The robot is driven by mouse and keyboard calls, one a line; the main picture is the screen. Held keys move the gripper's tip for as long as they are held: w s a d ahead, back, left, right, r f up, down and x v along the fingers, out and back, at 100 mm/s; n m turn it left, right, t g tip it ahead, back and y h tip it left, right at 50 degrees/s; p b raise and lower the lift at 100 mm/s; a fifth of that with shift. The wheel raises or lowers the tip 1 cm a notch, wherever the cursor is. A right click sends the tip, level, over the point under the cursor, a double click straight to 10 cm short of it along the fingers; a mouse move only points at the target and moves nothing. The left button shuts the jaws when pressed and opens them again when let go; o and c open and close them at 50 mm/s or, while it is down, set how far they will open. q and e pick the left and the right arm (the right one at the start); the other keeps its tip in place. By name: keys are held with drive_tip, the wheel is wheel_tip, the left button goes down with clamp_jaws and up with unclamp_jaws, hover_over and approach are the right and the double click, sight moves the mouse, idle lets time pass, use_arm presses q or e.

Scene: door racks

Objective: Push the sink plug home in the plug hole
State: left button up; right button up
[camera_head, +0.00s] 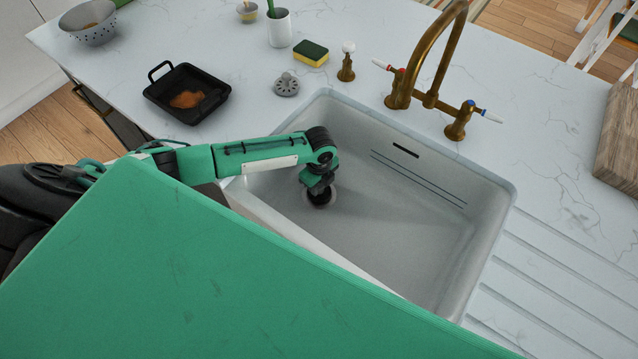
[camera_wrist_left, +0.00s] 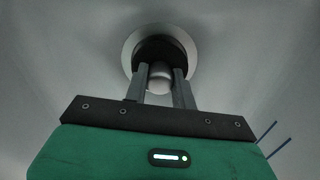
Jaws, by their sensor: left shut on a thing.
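The white sink basin (camera_head: 400,220) is set in the worktop. My left gripper (camera_head: 321,198) reaches down into it, over the plug hole at the basin floor. In the left wrist view my left gripper (camera_wrist_left: 161,88) has its two fingers shut on the pale rounded knob of the sink plug (camera_wrist_left: 160,72). The plug's dark body sits within the bright metal ring of the plug hole (camera_wrist_left: 129,50). I cannot tell how deep the plug sits, as the fingers and knob hide part of it. My right gripper is not in view.
A brass tap (camera_head: 430,98) with side handles stands behind the basin. A grey strainer (camera_head: 286,84), a sponge (camera_head: 311,53), a white cup (camera_head: 279,28) and a black pan (camera_head: 187,94) are on the worktop. A draining area (camera_head: 560,285) lies right of the basin.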

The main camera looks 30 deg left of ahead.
use_arm(q)
drive_tip(key=shift+f+b, duration=0.45)
drive_tip(key=shift+f, duration=0.45)
drive_tip(key=o, duration=1.1)
drive_tip(key=shift+c, duration=0.2)
drive_tip(key=shift+r, duration=0.1)
wheel_tip(320, 180, up, 14)
drive_tip(key=b, duration=0.1)
drive_tip(key=shift+f, duration=0.2)
